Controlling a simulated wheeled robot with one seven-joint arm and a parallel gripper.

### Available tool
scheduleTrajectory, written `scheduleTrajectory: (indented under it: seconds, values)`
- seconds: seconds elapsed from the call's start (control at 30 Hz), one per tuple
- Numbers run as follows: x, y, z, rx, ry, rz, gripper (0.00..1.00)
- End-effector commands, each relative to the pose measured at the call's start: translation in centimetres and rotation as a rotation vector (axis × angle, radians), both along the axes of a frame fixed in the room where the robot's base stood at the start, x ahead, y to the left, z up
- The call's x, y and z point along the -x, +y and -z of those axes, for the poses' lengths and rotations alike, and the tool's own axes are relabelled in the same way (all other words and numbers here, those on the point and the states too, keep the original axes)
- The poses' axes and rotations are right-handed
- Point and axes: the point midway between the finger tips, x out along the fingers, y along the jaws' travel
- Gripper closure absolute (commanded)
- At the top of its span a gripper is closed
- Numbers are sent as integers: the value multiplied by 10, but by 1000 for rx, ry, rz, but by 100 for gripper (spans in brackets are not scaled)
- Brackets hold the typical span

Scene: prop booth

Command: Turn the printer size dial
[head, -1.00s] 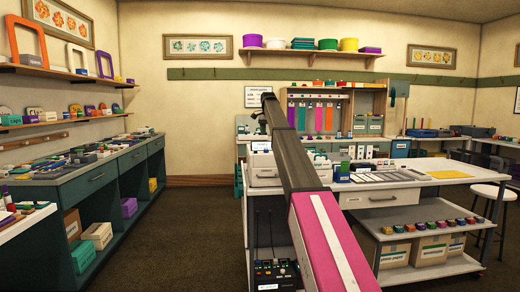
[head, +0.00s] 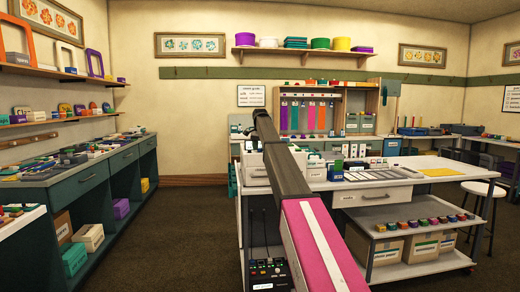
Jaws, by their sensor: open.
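A white boxy device (head: 256,170), perhaps the printer, stands at the left end of the white worktable in the head view, partly hidden by my arm. No size dial can be made out on it. A small black box with coloured buttons or knobs (head: 267,272) sits low below that end of the table; its labels are too small to read. My pink and dark grey arm stretches forward past the table's left end. My gripper cannot be made out; the arm's far end is a dark joint in front of the back wall.
The white worktable (head: 400,192) bears several small items and a yellow sheet (head: 438,172). A lower cart shelf (head: 425,268) holds cartons. A stool (head: 484,190) stands at right. The floor (head: 190,235) between counter and table is clear.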

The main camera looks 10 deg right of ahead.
Motion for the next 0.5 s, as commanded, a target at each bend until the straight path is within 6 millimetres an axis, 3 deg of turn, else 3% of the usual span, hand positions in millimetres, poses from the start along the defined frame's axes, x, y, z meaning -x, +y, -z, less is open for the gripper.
scheduleTrajectory:
  seconds: [0.27,0.4,0.5]
  values:
    - [0,0,2,0,0,0,43]
    - [0,0,2,0,0,0,89]
    - [0,0,2,0,0,0,92]
